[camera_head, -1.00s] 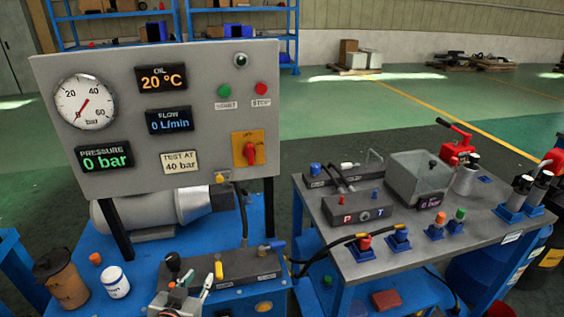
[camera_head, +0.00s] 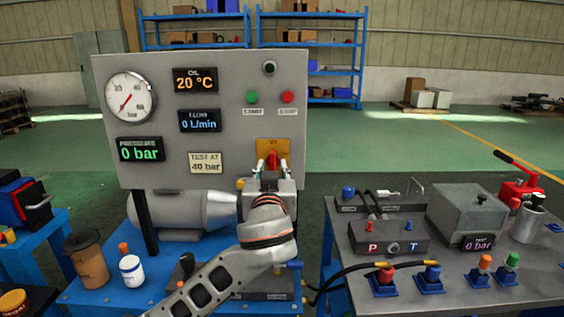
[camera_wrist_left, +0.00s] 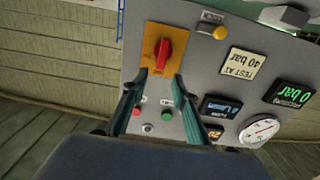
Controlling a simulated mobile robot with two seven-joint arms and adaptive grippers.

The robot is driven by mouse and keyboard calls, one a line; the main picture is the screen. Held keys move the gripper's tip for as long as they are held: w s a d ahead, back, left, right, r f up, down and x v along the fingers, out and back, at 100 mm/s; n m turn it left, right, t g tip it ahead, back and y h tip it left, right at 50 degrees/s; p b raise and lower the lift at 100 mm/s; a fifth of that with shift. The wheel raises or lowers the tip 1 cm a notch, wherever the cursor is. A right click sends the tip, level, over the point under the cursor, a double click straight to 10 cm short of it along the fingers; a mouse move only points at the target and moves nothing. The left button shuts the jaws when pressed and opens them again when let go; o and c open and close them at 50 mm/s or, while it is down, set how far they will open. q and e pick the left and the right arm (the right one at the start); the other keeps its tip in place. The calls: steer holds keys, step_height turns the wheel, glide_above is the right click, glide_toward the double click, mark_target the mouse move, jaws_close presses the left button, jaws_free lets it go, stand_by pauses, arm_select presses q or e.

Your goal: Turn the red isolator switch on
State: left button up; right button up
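The red isolator switch (camera_head: 272,160) is a red knob on a yellow-orange plate (camera_head: 264,146) at the lower right of the grey panel (camera_head: 222,125). Its handle looks about upright in the head view, its lower part hidden by my gripper. In the left wrist view the red knob (camera_wrist_left: 166,52) is fully visible. My left gripper (camera_head: 272,168) is in front of the switch. In the left wrist view its two fingers (camera_wrist_left: 162,76) are apart, pointing at the knob, with nothing held. Whether they touch the knob cannot be told. My right gripper is in neither view.
Green (camera_head: 252,97) and red (camera_head: 288,97) buttons sit above the switch. A small yellow knob (camera_wrist_left: 220,32) is beside its plate in the wrist view. A bench with hoses and a grey box (camera_head: 465,212) stands to the right. A brown jug (camera_head: 88,262) stands at lower left.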

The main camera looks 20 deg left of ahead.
mark_target(273, 157)
arm_select(q)
steer(key=x, duration=0.7)
steer(key=shift+a+f+b, duration=0.1)
steer(key=shift+f+b, duration=0.05)
steer(key=shift+b, duration=0.25)
jaws_close()
